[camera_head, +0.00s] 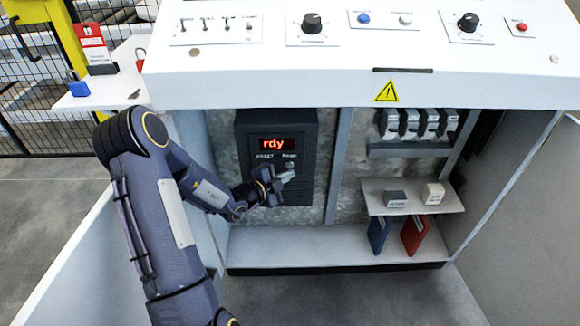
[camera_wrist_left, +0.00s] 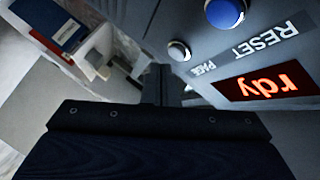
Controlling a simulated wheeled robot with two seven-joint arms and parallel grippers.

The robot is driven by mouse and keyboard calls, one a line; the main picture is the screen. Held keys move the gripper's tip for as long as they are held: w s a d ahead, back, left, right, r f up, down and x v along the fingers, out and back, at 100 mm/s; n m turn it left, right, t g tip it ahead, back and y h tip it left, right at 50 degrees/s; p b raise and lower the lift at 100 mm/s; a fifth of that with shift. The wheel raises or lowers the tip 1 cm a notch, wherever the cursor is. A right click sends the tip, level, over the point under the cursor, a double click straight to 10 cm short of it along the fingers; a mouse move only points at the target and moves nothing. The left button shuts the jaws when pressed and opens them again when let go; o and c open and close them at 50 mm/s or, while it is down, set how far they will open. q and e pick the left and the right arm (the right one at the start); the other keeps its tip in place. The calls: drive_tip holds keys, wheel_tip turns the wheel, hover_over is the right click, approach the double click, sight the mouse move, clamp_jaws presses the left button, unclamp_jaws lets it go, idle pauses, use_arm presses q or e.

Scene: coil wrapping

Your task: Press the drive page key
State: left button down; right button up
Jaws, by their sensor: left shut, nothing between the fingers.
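The drive (camera_head: 244,186) is a dark box in the open cabinet, with a lit red display (camera_head: 275,143) reading "rdy". In the left wrist view, the grey round page key (camera_wrist_left: 179,50) sits by the PAGE label, beside the larger blue reset key (camera_wrist_left: 224,12). The display also shows there, upside down (camera_wrist_left: 268,84). My left gripper (camera_head: 284,179) is shut and empty, in front of the drive just below the PAGE label. In the left wrist view its closed fingertips (camera_wrist_left: 160,74) are close to the page key; I cannot tell whether they touch. My right gripper is out of view.
A sloped console (camera_head: 355,65) with knobs and switches overhangs the cabinet. A metal post (camera_head: 340,165) stands right of the drive. A small shelf (camera_head: 410,205) holds two blocks, with blue and red folders below. The open cabinet door (camera_head: 80,265) is at left.

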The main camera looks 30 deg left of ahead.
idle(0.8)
use_arm(q)
drive_tip(key=shift+w+a+p, duration=0.2)
drive_tip(key=shift+w+p, duration=0.2)
drive_tip(key=shift+w+a, duration=0.25)
drive_tip(key=shift+w, duration=0.1)
idle(0.6)
drive_tip(key=shift+s, duration=0.1)
drive_tip(key=shift+s+d+p, duration=0.45)
drive_tip(key=shift+s+p, duration=0.05)
drive_tip(key=shift+s, duration=0.15)
